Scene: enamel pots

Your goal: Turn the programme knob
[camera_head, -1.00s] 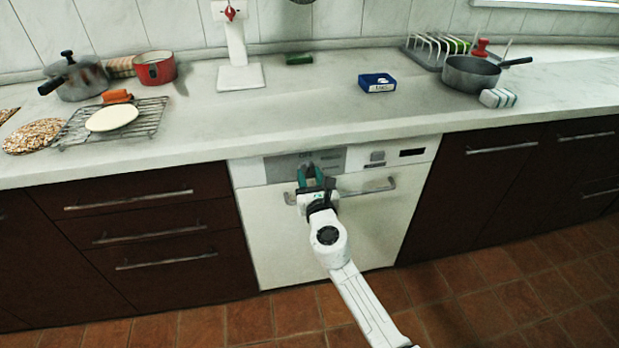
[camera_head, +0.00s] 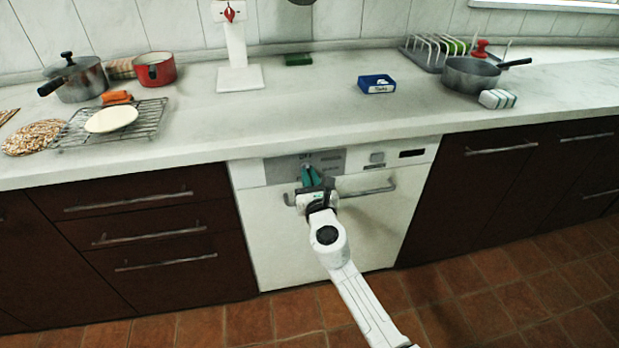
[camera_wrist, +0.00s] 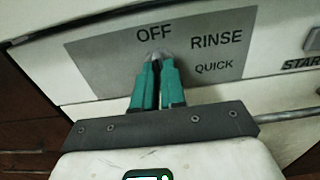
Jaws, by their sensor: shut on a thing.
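The dishwasher (camera_head: 345,230) has a grey programme panel (camera_head: 330,162) at its top left. In the wrist view the panel (camera_wrist: 100,68) reads OFF, RINSE and QUICK. The small grey programme knob (camera_wrist: 157,56) shows between my fingertips, just below OFF; the fingers hide most of it, and I cannot tell its pointer's direction. My gripper (camera_head: 309,170) has green fingers and reaches the panel from the front. In the wrist view my gripper (camera_wrist: 158,64) is shut on the knob.
The dishwasher's bar handle (camera_head: 368,190) runs just below the panel, close to my gripper. The START button (camera_wrist: 312,40) is at the right. A worktop (camera_head: 270,110) overhangs above. Dark drawers (camera_head: 150,225) and dark cupboards (camera_head: 500,190) flank the dishwasher.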

